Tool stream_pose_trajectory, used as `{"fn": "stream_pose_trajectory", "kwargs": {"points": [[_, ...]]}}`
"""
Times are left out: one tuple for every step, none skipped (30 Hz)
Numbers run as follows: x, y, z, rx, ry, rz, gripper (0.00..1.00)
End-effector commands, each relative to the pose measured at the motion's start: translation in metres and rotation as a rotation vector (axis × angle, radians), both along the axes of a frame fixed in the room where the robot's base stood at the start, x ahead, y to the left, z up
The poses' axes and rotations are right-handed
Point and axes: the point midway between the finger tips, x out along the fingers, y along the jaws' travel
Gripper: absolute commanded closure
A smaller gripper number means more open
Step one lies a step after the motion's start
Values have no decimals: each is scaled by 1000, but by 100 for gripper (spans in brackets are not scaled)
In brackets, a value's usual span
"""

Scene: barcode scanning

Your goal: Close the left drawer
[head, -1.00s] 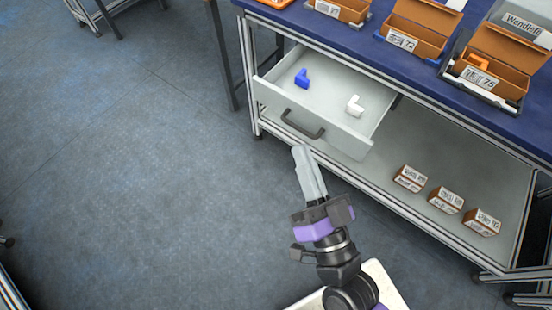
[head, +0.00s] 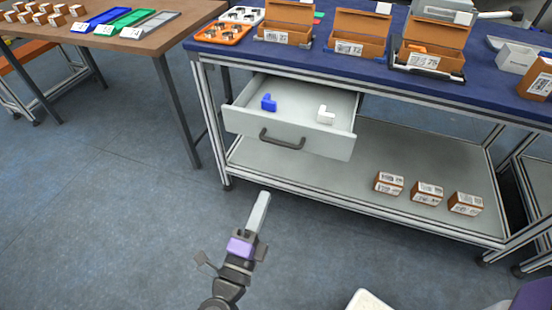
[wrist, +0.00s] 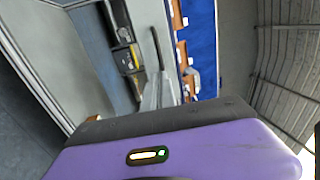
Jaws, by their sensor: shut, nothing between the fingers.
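The left drawer (head: 290,135) is pulled out from under the blue-topped workbench (head: 330,62) in the head view. In the wrist view my grey fingers (wrist: 158,92) point toward a tilted view of the bench; the drawer is hard to make out there.
Several orange-brown boxes, such as this one (head: 362,33), stand on the bench. Small labelled boxes (head: 427,193) sit on its lower shelf (head: 320,180). A brown table (head: 150,35) with coloured trays stands at left. The floor (head: 110,220) in front is clear.

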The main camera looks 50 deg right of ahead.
Motion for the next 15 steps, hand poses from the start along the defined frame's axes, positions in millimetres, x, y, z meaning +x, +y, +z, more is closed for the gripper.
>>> {"fn": "stream_pose_trajectory", "kwargs": {"points": [[1, -6, 2, 0, -1, -3, 100], [3, -10, 2, 0, -1, -3, 100], [5, -16, 4, -1, -1, -4, 100], [7, -21, 5, -1, -1, -2, 100], [9, -27, 6, -1, -1, -4, 100], [12, -34, 7, -1, -1, -4, 100], [14, -40, 8, -1, -1, -3, 100], [16, -45, 10, -1, -2, -3, 100], [19, -52, 11, -1, -2, -3, 100], [21, -58, 12, -1, -2, -4, 100], [23, -64, 13, -1, -2, -2, 100], [26, -71, 15, -1, -2, -3, 100], [28, -76, 16, -1, -2, -2, 100], [30, -81, 17, -1, -2, -2, 100], [32, -88, 18, -1, -2, -2, 100]]}}
